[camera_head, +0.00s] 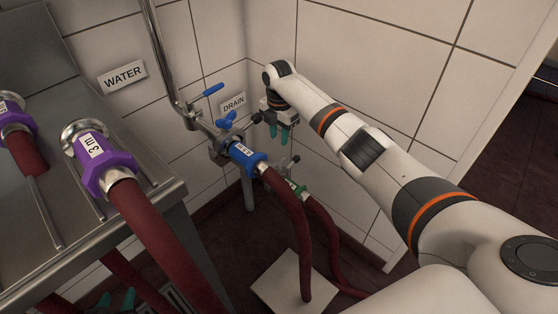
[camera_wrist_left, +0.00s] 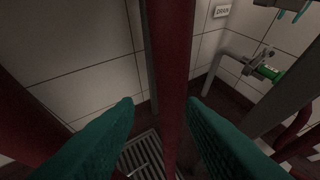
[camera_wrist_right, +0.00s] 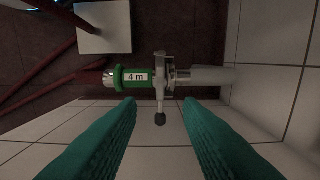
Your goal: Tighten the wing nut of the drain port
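The lower port under the DRAIN sign (camera_head: 233,104) carries a green coupling (camera_head: 297,188) marked "4 m" in the right wrist view (camera_wrist_right: 135,77). Its clamp (camera_wrist_right: 162,75) has a bolt with a dark knob-like wing nut (camera_wrist_right: 160,119) pointing toward my right gripper. The wing nut also shows as a small dark shape in the head view (camera_head: 294,160). My right gripper (camera_head: 284,134) is open and empty above the port, with the nut lined up between its fingers but apart from them. My left gripper (camera_head: 116,299) is open, low at the left; a red hose (camera_wrist_left: 168,80) shows between its fingers, contact unclear.
A steel table (camera_head: 130,216) with purple couplings (camera_head: 99,162) stands at left. A white block (camera_head: 283,282) lies on the floor. Tiled walls close the corner.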

